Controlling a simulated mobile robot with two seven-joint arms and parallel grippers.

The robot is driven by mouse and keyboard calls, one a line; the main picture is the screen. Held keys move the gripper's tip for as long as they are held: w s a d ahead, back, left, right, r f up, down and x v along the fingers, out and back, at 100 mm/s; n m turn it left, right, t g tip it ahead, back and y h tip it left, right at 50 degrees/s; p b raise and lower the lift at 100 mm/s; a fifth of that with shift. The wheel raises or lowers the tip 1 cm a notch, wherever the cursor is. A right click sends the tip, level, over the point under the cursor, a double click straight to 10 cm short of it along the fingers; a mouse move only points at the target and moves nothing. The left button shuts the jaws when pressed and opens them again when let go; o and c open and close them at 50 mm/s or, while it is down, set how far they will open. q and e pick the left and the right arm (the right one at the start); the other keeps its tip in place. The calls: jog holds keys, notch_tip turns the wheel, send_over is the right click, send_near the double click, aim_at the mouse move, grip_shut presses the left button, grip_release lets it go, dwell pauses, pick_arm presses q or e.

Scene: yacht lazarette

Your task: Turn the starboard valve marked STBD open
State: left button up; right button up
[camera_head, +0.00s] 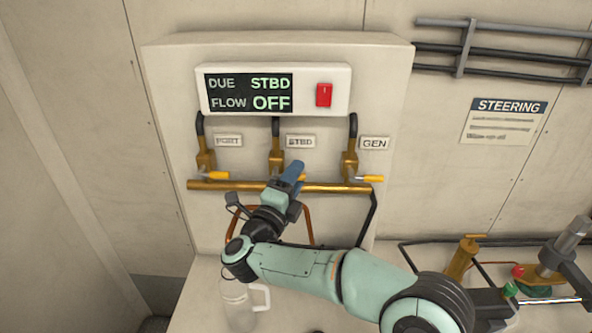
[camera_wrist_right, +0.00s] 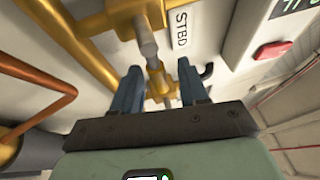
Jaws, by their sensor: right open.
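The STBD valve (camera_head: 276,158) is a brass valve on the panel, in the middle of three, with a STBD label (camera_head: 300,141) to its right. Its yellow handle end shows just right of my right gripper (camera_head: 292,172), which covers part of the valve. In the right wrist view the gripper (camera_wrist_right: 160,92) is open, with its two blue fingers apart and brass valve parts (camera_wrist_right: 157,78) seen between them. I cannot tell whether the fingers touch the handle. The STBD label also shows there (camera_wrist_right: 180,30). My left gripper is not in view.
A display (camera_head: 249,92) reads DUE STBD, FLOW OFF, with a red switch (camera_head: 324,95) beside it. The PORT valve (camera_head: 206,160) and GEN valve (camera_head: 350,163) flank the STBD one above a brass pipe (camera_head: 235,186). A clear jug (camera_head: 238,303) stands below.

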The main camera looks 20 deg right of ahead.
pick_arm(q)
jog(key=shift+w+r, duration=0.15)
pick_arm(e)
jog(key=shift+w+d, duration=0.35)
jog(key=shift+s, duration=0.1)
jog(key=shift+c, duration=0.2)
grip_shut()
